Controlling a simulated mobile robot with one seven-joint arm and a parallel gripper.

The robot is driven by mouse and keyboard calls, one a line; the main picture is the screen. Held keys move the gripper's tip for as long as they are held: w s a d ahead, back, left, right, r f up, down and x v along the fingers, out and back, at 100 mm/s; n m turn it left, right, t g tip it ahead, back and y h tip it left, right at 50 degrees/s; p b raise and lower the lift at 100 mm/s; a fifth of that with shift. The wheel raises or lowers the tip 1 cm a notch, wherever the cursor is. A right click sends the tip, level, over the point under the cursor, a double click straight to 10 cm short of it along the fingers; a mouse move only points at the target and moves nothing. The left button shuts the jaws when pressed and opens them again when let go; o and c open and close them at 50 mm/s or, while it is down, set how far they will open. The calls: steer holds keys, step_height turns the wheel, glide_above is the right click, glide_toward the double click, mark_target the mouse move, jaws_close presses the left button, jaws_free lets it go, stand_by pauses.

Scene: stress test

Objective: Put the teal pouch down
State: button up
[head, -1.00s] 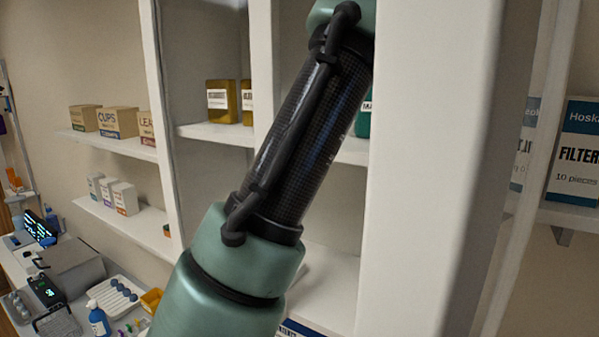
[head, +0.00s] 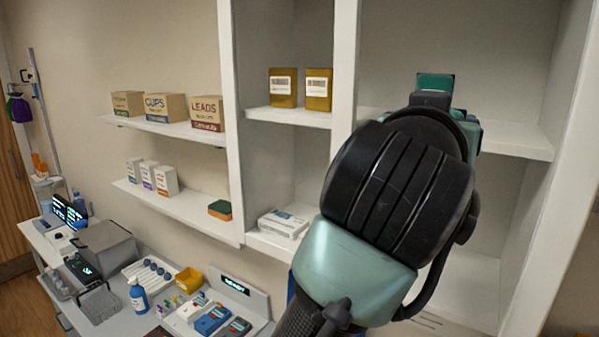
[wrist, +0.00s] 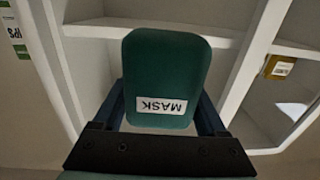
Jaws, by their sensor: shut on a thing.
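The teal pouch (wrist: 165,75) has a white label reading MASK, upside down in the wrist view. My gripper (wrist: 163,112) is shut on it, with one dark finger at each side. In the head view the top of the teal pouch (head: 435,82) shows just beyond my wrist, in front of the right shelf compartment. The rest of it and the fingers are mostly hidden there by my arm. I cannot tell whether the pouch touches a shelf.
The right compartment's shelf board (head: 515,140) looks bare where it shows. Two amber boxes (head: 300,89) stand in the middle compartment, above a white pack (head: 283,223). White uprights (head: 345,60) divide the compartments. A cluttered counter (head: 255,308) lies below left.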

steer(key=s+a+f+n+t+y, duration=0.1)
steer(key=s+a+f, duration=0.4)
steer(key=f, duration=1.3)
steer(key=s+a+f+n+y, duration=0.3)
steer(key=s+a+f+y, duration=0.2)
steer(key=f, duration=1.4)
steer(key=s+a+f+n+t+y, duration=0.1)
steer(key=s+a+f+y, duration=0.2)
steer(key=f, duration=1.6)
steer(key=s+a, duration=0.3)
steer(key=s, duration=0.2)
steer(key=shift+n+t, duration=0.3)
steer(key=shift+n, duration=0.1)
steer(key=shift+a, duration=0.1)
step_height(320, 180, down, 18)
steer(key=b, duration=1.7)
steer(key=shift+r+b, duration=0.15)
steer(key=shift+b, duration=0.15)
steer(key=shift+w, duration=0.1)
